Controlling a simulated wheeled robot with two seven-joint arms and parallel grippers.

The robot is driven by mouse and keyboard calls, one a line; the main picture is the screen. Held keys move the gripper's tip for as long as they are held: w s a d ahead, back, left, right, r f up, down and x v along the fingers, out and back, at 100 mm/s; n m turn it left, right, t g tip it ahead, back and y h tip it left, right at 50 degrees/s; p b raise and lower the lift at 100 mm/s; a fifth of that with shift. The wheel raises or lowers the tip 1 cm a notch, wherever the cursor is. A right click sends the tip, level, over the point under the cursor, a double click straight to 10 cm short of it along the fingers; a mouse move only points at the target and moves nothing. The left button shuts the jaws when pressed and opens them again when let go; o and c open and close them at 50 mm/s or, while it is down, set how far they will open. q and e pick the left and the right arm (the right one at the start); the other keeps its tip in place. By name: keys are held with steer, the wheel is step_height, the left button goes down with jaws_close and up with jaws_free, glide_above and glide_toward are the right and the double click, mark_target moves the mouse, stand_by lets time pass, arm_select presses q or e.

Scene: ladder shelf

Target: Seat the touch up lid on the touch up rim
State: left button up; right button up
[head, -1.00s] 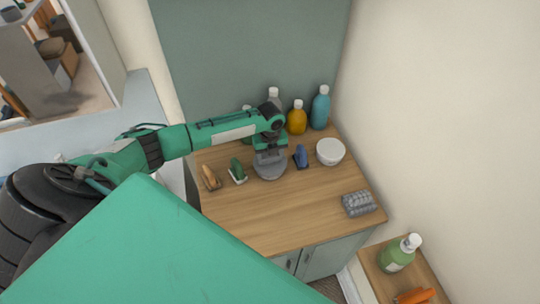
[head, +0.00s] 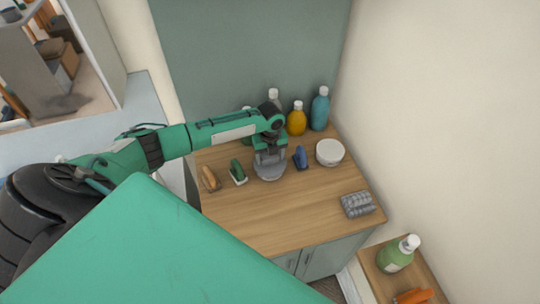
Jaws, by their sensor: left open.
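A round grey dish-like piece (head: 270,174) sits on the wooden counter below my left gripper. A round white container (head: 330,152) stands to its right near the back right of the counter. From this height I cannot tell which of these is the lid and which the rim, or whether the grey piece has more than one part. My left gripper (head: 269,164) is open, pointing down right over the grey piece and hiding part of it. I cannot tell whether the fingers touch it. My right gripper is not in view.
Brushes stand on both sides of the gripper: a tan one (head: 210,179), a green one (head: 238,172) and a blue one (head: 301,157). Bottles, including a yellow one (head: 297,119) and a blue one (head: 320,109), line the back. A grey ribbed bundle (head: 357,204) lies front right. The counter's front middle is clear.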

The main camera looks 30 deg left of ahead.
arm_select(q)
steer(key=shift+r+p, duration=1.2)
steer(key=shift+r, duration=0.2)
steer(key=o, duration=0.5)
steer(key=c, duration=0.5)
step_height(320, 180, up, 6)
steer(key=p, duration=0.5)
steer(key=shift+r, duration=0.25)
step_height(320, 180, up, 2)
steer(key=shift+r+p, duration=0.25)
steer(key=shift+p, duration=0.2)
